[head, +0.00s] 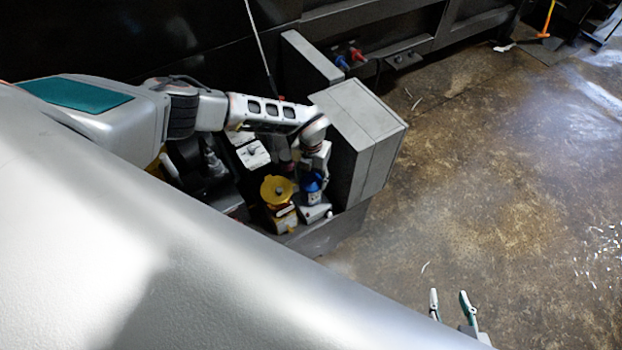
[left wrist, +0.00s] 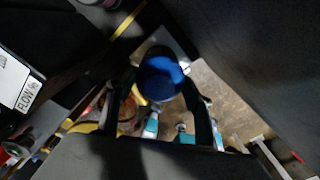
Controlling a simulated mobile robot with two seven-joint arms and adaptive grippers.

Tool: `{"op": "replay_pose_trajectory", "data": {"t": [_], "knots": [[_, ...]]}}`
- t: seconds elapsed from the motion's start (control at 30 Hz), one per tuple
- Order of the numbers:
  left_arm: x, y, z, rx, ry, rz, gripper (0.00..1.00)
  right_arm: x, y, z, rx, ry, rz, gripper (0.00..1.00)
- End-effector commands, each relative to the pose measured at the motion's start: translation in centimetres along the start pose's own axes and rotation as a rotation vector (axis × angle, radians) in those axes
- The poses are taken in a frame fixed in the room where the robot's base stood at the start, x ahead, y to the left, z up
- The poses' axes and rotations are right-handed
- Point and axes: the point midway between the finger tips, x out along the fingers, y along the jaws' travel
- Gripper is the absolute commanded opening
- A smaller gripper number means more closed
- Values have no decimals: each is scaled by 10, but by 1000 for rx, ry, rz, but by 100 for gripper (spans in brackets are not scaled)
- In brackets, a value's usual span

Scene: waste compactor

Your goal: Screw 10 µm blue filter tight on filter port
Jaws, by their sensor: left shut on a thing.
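The blue filter (head: 312,186) stands upright over a light grey block, the filter port (head: 316,213), at the right end of the equipment tray. The head view is too coarse to tell how tightly it sits there. My left gripper (head: 314,170) reaches down from above and is shut on the blue filter. In the left wrist view the round blue top of the filter (left wrist: 160,78) lies between its dark fingers. My right gripper (head: 449,294) is open and empty at the bottom of the head view, well away from the filter.
A yellow filter housing (head: 277,189) stands close left of the blue filter. A grey cabinet (head: 358,135) rises close to its right. A label reading FLOW (left wrist: 29,96) shows in the left wrist view. The concrete floor (head: 500,190) at right is largely clear.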

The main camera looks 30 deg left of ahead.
Motion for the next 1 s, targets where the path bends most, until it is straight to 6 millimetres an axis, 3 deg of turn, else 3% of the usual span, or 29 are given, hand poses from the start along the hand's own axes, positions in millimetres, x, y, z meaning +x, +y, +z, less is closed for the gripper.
{"op": "replay_pose_trajectory", "data": {"t": [0.27,0.3,0.37,0.87,1.0], "knots": [[0,-1,0,39,0,-2,26,0,0,0,0,0,0,40],[0,-1,0,38,0,-2,54,0,0,0,0,0,0,40],[0,-1,0,38,0,-1,70,0,0,0,0,0,0,40],[0,0,-1,35,1,0,68,0,0,0,0,0,0,40],[-1,0,-1,-36,2,0,68,-4,1,-4,0,-1,0,40]]}}
